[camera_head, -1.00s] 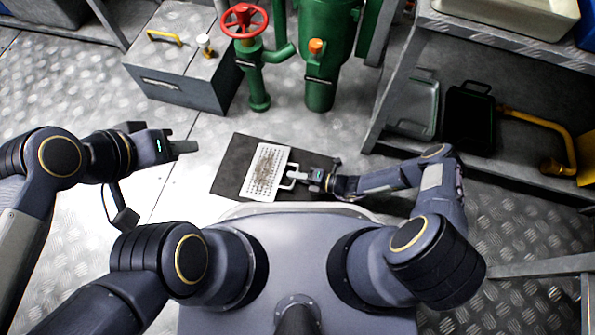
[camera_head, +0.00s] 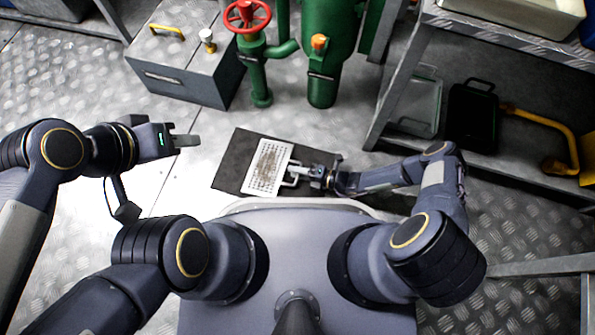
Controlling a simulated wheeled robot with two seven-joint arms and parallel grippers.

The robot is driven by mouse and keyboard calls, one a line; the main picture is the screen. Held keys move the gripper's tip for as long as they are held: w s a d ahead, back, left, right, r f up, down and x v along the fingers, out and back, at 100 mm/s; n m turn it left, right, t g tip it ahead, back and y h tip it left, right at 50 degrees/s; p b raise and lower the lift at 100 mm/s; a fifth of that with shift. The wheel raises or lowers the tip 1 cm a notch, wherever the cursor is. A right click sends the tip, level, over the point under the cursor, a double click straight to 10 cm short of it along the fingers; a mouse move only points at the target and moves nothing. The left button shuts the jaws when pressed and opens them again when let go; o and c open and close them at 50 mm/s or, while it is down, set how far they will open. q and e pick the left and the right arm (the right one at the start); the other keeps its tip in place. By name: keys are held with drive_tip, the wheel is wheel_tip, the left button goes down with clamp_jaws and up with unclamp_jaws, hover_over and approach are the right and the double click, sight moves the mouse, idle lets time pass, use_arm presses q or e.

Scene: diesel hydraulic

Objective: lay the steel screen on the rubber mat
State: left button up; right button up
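The steel screen (camera_head: 267,166) is a pale perforated plate with a handle on its right side. It lies over the dark rubber mat (camera_head: 232,165) on the floor, inside the mat's outline. I cannot tell whether it lies flat on the mat or is held just above it. My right gripper (camera_head: 298,173) is at the screen's handle and seems closed around it; the fingers are small in this view.
A grey metal box (camera_head: 185,75) with a yellow handle stands behind on the left. A green valve with a red wheel (camera_head: 247,16) and a green cylinder (camera_head: 322,85) stand behind the mat. A shelf with trays (camera_head: 470,115) is at right. Floor left of the mat is clear.

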drive_tip(key=shift+d, duration=0.1)
drive_tip(key=p+v, duration=0.2)
drive_tip(key=v, duration=0.5)
drive_tip(key=shift+s+d+r, duration=0.1)
drive_tip(key=shift+s+d, duration=0.05)
drive_tip(key=shift+d, duration=0.15)
